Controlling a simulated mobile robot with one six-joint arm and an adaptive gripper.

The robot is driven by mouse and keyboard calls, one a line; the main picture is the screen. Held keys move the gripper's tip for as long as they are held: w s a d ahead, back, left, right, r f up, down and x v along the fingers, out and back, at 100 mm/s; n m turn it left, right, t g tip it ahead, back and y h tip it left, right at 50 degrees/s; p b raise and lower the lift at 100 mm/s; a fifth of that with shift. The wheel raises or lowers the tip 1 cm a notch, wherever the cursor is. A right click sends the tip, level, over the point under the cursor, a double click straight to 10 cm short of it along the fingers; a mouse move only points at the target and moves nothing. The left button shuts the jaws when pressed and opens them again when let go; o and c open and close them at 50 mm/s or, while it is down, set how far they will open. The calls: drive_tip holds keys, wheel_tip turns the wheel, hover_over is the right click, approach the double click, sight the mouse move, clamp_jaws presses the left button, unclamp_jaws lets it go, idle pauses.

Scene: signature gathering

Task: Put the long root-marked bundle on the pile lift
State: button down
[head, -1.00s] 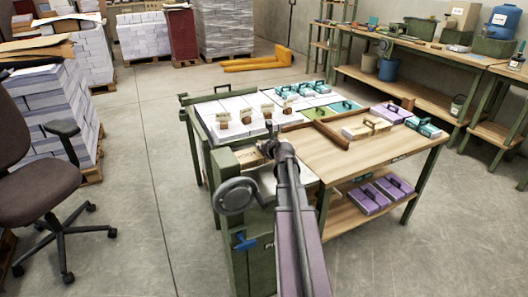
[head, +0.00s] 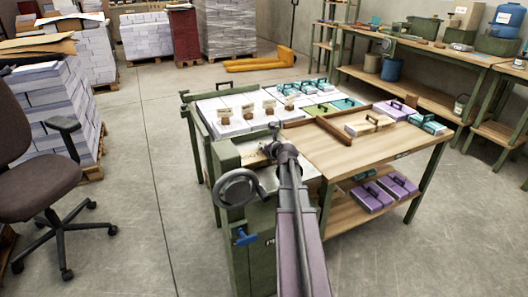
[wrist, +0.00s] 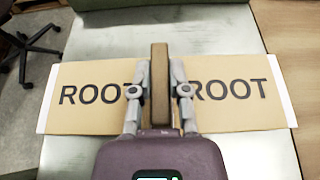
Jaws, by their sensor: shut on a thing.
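The long root-marked bundle (wrist: 232,92) is a tan wrapped block with white ends and "ROOT" printed twice. My gripper (wrist: 160,88) is shut on its brown upright handle (wrist: 160,60), one finger on each side. The bundle lies crosswise over a pale grey-green metal surface (wrist: 215,35); I cannot tell whether it touches it. In the head view part of the bundle (head: 252,155) shows left of my wrist, over the top of a green stand with a handwheel (head: 240,188), apparently the pile lift. My arm hides the bundle's right part and the fingers there.
A wooden bench (head: 345,150) adjoins on the right, with a wooden divider (head: 334,130) and a tan bundle (head: 368,122). Purple bundles (head: 372,197) lie on the lower shelf. An office chair (head: 40,150) is at left.

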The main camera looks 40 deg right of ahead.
drive_tip(key=shift+f, duration=0.25)
drive_tip(key=c, duration=0.6)
unclamp_jaws()
drive_tip(key=shift+r, duration=0.25)
drive_tip(key=p+v, duration=0.4)
drive_tip(key=v, duration=0.8)
drive_tip(key=shift+p, duration=0.35)
drive_tip(key=shift+f, duration=0.15)
